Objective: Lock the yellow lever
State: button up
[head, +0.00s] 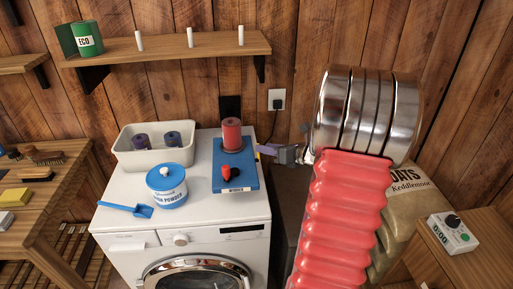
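I cannot make out a yellow lever for certain. A blue board (236,183) lies on the right of the white washing machine's top. It bears a red cylinder (231,134) at its back and a small red and black part (230,173) nearer its front, with a label on its front edge. My gripper (262,150) shows small just right of the board, at the far side of my red-sleeved arm. Its grey body and a purplish tip with a hint of yellow show, but the finger gap is too small to tell. Contact with the board is unclear.
On the washing machine (120,189) are a pale tray (127,160) with two dark spools, a blue-lidded powder tub (167,185) and a blue scoop (132,210). A shelf (170,48) hangs above. A sack (405,200) and a timer box (452,232) are right.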

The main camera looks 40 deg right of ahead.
jog(key=shift+x, duration=2.7)
jog(key=shift+c, duration=0.2)
grip_shut()
